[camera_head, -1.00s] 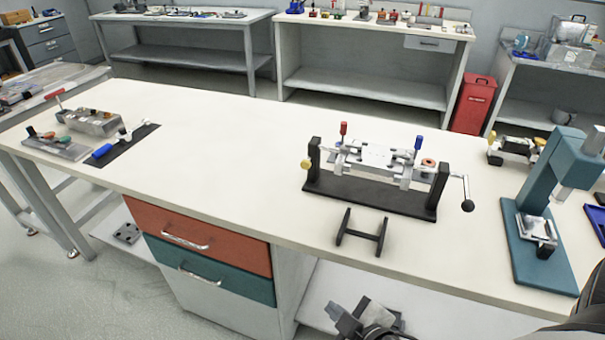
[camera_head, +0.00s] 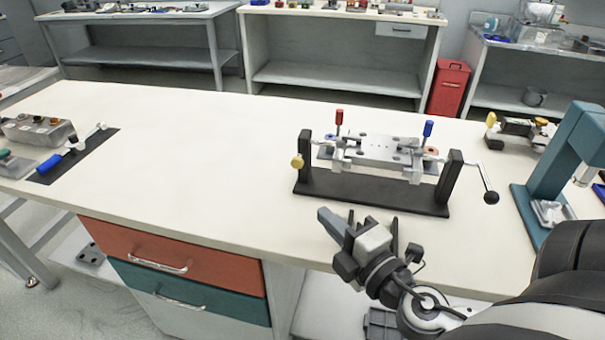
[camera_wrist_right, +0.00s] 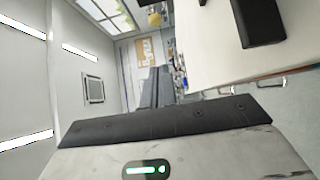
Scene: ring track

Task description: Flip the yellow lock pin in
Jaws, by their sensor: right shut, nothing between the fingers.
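The yellow lock pin (camera_head: 297,161) is a round yellow knob on the left black post of the fixture, sticking out to the left. The fixture has a black base (camera_head: 370,190), a silver plate (camera_head: 378,148) with red and blue handles, and a crank on the right post. My right gripper (camera_head: 330,222) is shut and empty, in front of the fixture near the table's front edge. It is apart from the pin, below and to the right of it in the picture. My left gripper is out of view.
A teal press (camera_head: 561,160) stands right of the fixture. A blue-handled tool (camera_head: 49,164) lies on a dark mat at the left. The white table (camera_head: 190,140) between is clear.

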